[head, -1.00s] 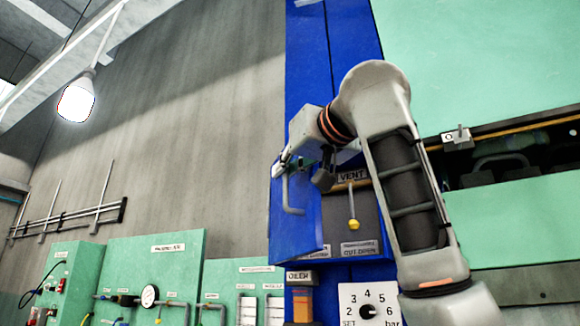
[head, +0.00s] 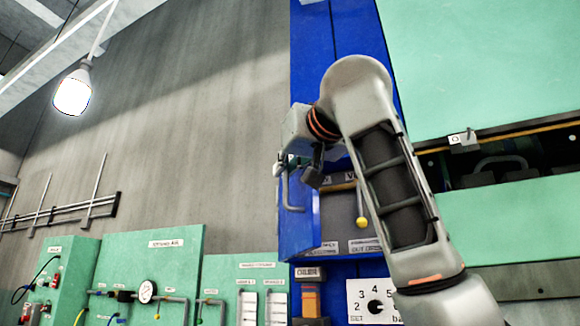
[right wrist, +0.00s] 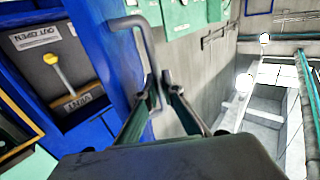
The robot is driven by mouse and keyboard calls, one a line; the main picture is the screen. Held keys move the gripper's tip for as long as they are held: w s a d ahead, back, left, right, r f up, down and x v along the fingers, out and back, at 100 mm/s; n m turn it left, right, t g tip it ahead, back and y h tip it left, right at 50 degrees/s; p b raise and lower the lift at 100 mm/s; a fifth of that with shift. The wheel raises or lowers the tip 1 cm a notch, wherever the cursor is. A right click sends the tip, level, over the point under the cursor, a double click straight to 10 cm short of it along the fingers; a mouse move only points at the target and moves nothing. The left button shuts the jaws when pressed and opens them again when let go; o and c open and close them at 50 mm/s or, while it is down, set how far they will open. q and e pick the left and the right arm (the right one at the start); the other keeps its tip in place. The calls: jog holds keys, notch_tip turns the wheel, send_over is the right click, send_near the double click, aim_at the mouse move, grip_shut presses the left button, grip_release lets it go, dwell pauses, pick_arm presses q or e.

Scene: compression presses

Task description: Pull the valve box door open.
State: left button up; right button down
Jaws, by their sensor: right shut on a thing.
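The blue valve box door (head: 303,232) stands swung out from the box in the head view, with the inside of the box showing to its right. In the right wrist view the door (right wrist: 108,62) lies between the box interior and the handle. A grey bent bar handle (head: 290,192) is on the door, and it also shows in the right wrist view (right wrist: 147,45). My right gripper (right wrist: 160,77) is shut on the handle. In the head view the right gripper (head: 290,164) is partly hidden by its own wrist. My left gripper is not in view.
Inside the box is a yellow-knobbed lever (head: 361,222) by a VENT label. A dial (head: 376,306) sits below the box. Green panels with a gauge (head: 147,291) and pipes line the wall at left. The green press (head: 500,220) is close at right.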

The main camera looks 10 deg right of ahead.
jog(key=shift+s+a+r+y, duration=0.1)
jog(key=shift+s+a+y, duration=0.2)
jog(key=shift+a, duration=0.35)
jog(key=c, duration=2.5)
grip_release()
jog(key=shift+a+r, duration=0.1)
jog(key=shift+a, duration=0.05)
jog(key=shift+s, duration=0.15)
